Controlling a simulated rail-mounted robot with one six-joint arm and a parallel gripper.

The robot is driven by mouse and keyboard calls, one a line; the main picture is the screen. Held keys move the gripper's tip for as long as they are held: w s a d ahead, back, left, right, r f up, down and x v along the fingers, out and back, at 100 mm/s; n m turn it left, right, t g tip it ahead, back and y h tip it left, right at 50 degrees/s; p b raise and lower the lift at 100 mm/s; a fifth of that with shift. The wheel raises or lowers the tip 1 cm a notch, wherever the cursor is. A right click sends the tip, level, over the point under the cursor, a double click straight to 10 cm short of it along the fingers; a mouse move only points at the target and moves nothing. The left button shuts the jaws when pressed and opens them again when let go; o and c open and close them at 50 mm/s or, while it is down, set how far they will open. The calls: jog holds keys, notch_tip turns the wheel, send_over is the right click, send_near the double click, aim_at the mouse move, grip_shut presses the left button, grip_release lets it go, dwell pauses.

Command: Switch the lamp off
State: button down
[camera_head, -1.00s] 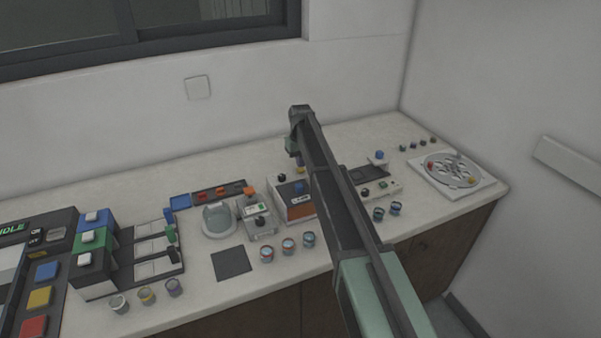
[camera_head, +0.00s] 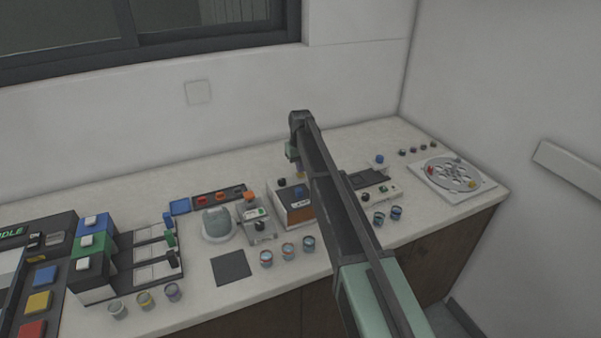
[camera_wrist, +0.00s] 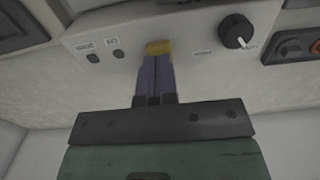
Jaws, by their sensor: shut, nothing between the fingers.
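My gripper (camera_wrist: 157,52) is shut and empty, with purple fingers side by side and yellowish tips. In the wrist view its tips lie over the pale panel (camera_wrist: 190,32) of a box; I cannot tell whether they touch. The panel has a black knob (camera_wrist: 239,31) to the right of the tips and two small dark ovals (camera_wrist: 105,56) with labels to the left, too blurred to read. In the head view my arm partly hides the orange-fronted white box (camera_head: 293,213) beneath its end. I cannot pick out for certain which thing is the lamp or its switch.
A grey dome (camera_head: 217,223), a small device with a black knob (camera_head: 259,226) and several cups (camera_head: 288,251) stand left of my arm. To the right are a white panel (camera_head: 380,193) and a round carousel (camera_head: 450,177). A dark square (camera_head: 231,267) lies on the counter.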

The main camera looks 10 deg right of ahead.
jog(key=shift+r+p, duration=0.3)
jog(key=shift+r, duration=0.35)
notch_tip(320, 180, up, 5)
jog(key=p, duration=0.5)
jog(key=shift+r, duration=0.2)
jog(key=shift+f, duration=0.2)
jog(key=s+m, duration=0.2)
jog(key=s, duration=3.8)
jog(key=shift+s+m, duration=0.15)
jog(key=shift+m, duration=0.15)
